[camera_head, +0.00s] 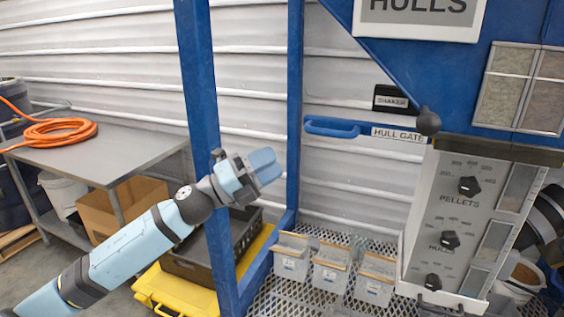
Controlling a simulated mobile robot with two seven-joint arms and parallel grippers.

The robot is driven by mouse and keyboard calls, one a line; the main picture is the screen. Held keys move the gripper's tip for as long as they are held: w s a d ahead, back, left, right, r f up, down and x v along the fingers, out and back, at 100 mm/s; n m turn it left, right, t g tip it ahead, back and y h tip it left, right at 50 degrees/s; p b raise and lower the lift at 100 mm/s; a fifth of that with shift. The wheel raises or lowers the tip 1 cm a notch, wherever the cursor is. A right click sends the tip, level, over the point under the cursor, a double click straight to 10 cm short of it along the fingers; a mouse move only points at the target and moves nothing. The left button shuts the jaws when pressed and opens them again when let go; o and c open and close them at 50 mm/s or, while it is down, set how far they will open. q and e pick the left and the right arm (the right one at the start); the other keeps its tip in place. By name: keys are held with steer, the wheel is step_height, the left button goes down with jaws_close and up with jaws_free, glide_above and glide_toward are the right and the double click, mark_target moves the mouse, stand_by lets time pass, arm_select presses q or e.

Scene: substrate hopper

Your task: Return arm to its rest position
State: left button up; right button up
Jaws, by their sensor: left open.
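My left arm comes in from the lower left, and its gripper (262,168) is raised in front of the blue frame post (197,70). The gripper points up and to the right, and nothing shows in its jaws. It is apart from the blue hull gate handle (332,128) to its right. My right gripper does not show.
The blue hopper carries a control panel (460,225) with black knobs. Several small grey bins (291,262) stand on a mesh shelf (275,300). At left are a metal table (105,158) with an orange hose (58,131), a cardboard box (97,215) and a yellow case (190,295).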

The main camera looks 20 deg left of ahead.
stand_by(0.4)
arm_select(q)
steer(key=s+f+n+t+y+p, duration=0.15)
steer(key=s+f+n+y, duration=0.25)
steer(key=f+n, duration=0.5)
steer(key=s+d+f+n+y+p, duration=0.15)
steer(key=s+f+n+y, duration=0.45)
steer(key=f, duration=0.6)
steer(key=s+a+f+n+y+p, duration=0.1)
steer(key=s+f+n+y+p, duration=0.2)
steer(key=f+n, duration=0.7)
steer(key=s+d+f+n+g+y+p, duration=0.1)
steer(key=s+f+n+g, duration=0.3)
steer(key=s+f, duration=0.6)
steer(key=s+d+n, duration=0.1)
steer(key=s, duration=0.2)
steer(key=shift+s+f+n+y, duration=0.2)
steer(key=shift+s+n+y, duration=0.1)
steer(key=shift+s+y, duration=0.1)
